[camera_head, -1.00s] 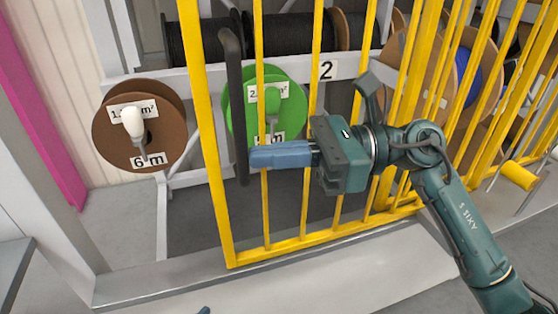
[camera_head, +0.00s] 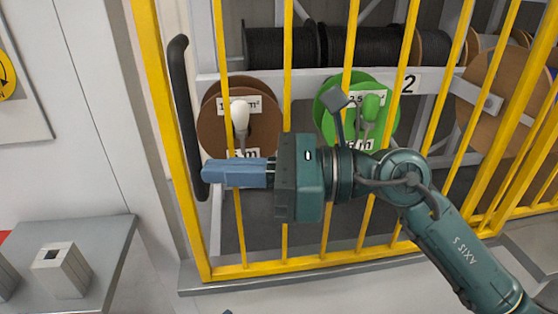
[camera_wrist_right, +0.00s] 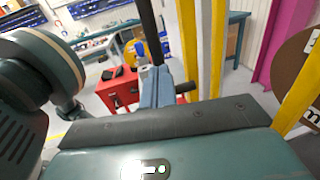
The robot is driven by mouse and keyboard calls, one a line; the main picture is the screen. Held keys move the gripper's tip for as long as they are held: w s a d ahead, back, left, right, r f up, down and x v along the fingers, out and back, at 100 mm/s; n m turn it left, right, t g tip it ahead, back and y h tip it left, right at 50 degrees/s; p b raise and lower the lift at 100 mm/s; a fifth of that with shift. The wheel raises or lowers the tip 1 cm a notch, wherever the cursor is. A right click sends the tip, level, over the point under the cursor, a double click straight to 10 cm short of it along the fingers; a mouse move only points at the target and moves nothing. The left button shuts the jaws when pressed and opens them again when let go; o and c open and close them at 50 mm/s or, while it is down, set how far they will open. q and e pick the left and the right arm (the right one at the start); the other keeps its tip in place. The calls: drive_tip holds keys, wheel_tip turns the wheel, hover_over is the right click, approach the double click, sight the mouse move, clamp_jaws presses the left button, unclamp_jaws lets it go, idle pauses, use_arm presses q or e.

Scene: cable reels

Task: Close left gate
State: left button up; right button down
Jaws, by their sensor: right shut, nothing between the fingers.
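The left gate (camera_head: 165,130) is a yellow barred panel with a long black vertical handle (camera_head: 183,110) by its left edge. It stands in front of the cable reels, its lower left corner near the left end of the grey sill (camera_head: 300,271). My right gripper (camera_head: 205,172) is shut and empty, its blue fingertips pointing left at the handle's lower part. In the right wrist view, the fingers (camera_wrist_right: 157,88) stand just below the handle (camera_wrist_right: 149,35); whether they touch cannot be told. Only a small blue tip, apparently my left gripper (camera_head: 228,312), shows at the bottom edge.
Behind the bars are a brown reel (camera_head: 212,132), a green reel (camera_head: 327,98) and black cable drums (camera_head: 280,45). A grey table (camera_head: 105,240) with a metal block stands at the lower left. The wrist view shows a red cabinet (camera_wrist_right: 118,92).

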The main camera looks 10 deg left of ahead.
sight(196, 173)
drive_tip(key=a, duration=0.1)
drive_tip(key=s+a, duration=0.1)
drive_tip(key=a, duration=0.1)
drive_tip(key=shift+s+a, duration=0.25)
drive_tip(key=shift+a, duration=0.15)
use_arm(q)
drive_tip(key=shift+w+d+f+g, duration=0.3)
drive_tip(key=shift+d, duration=0.1)
use_arm(e)
drive_tip(key=shift+s+a, duration=0.2)
drive_tip(key=shift+a, duration=0.1)
